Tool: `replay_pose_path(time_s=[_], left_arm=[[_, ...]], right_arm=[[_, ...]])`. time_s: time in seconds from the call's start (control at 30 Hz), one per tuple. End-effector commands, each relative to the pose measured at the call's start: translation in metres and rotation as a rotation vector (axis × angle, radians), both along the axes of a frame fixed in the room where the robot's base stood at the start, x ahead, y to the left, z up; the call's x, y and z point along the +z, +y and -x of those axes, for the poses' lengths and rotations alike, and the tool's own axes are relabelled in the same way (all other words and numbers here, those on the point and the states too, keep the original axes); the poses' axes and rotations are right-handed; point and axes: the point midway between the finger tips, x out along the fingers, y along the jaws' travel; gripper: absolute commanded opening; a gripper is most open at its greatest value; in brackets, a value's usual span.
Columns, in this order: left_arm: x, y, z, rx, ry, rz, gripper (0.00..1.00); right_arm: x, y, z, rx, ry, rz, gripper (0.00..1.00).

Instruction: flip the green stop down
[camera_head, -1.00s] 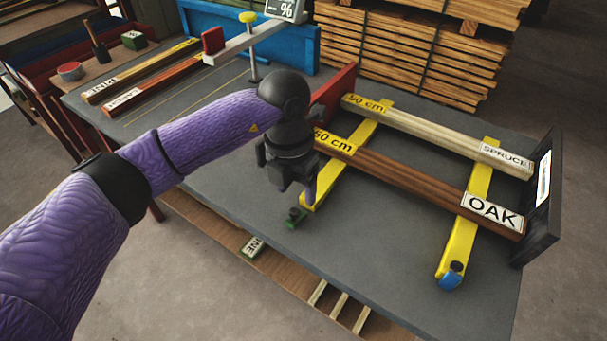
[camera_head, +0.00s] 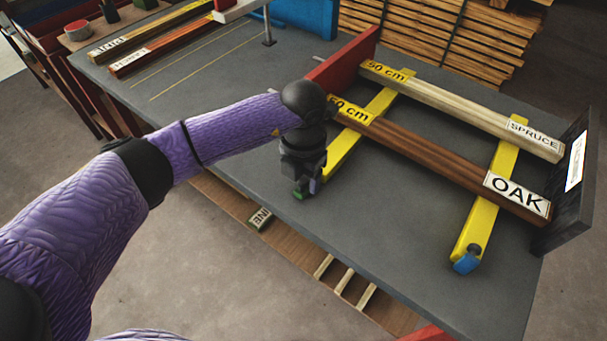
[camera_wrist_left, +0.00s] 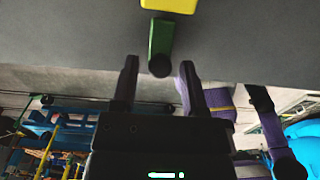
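The green stop (camera_head: 298,194) is at the near end of the left yellow bar (camera_head: 352,140), at the table's front edge. In the head view my left gripper (camera_head: 304,184) hides most of it. In the left wrist view the green stop (camera_wrist_left: 161,38) sticks out from the yellow bar end (camera_wrist_left: 168,5) and has a dark round knob at its tip. My left gripper (camera_wrist_left: 159,76) is open, its fingers on either side of the knob line, with a visible gap to each. I cannot tell whether anything touches. My right gripper is not in view.
An oak beam (camera_head: 440,158) and a spruce beam (camera_head: 470,115) lie across the yellow bars, between a red plate (camera_head: 343,62) and a dark end plate (camera_head: 572,185). The right yellow bar has a blue stop (camera_head: 466,263). The grey tabletop (camera_head: 400,235) between the bars is clear.

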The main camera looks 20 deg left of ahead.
Motion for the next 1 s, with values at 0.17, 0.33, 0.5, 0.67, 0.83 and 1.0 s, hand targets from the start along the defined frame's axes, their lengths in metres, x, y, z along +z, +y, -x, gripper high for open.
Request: replay_pose_path(time_s=[0.17,0.33,0.5,0.67,0.83,1.0], left_arm=[[0.0,0.0,0.0,0.0,0.0,0.0,0.16],[0.0,0.0,0.0,0.0,0.0,0.0,0.0],[-0.001,0.002,0.003,0.002,-0.047,0.014,0.0],[-0.008,0.005,0.011,0.001,-0.192,0.068,0.0],[-0.01,0.004,0.012,0.0,-0.251,0.091,0.0],[-0.011,0.004,0.012,0.0,-0.25,0.091,0.0]], right_arm=[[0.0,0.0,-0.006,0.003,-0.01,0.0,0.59],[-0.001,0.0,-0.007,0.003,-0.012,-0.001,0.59],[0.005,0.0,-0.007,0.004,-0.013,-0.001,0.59],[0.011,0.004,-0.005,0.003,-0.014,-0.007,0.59],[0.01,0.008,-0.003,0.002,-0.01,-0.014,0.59],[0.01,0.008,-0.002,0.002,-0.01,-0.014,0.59]])
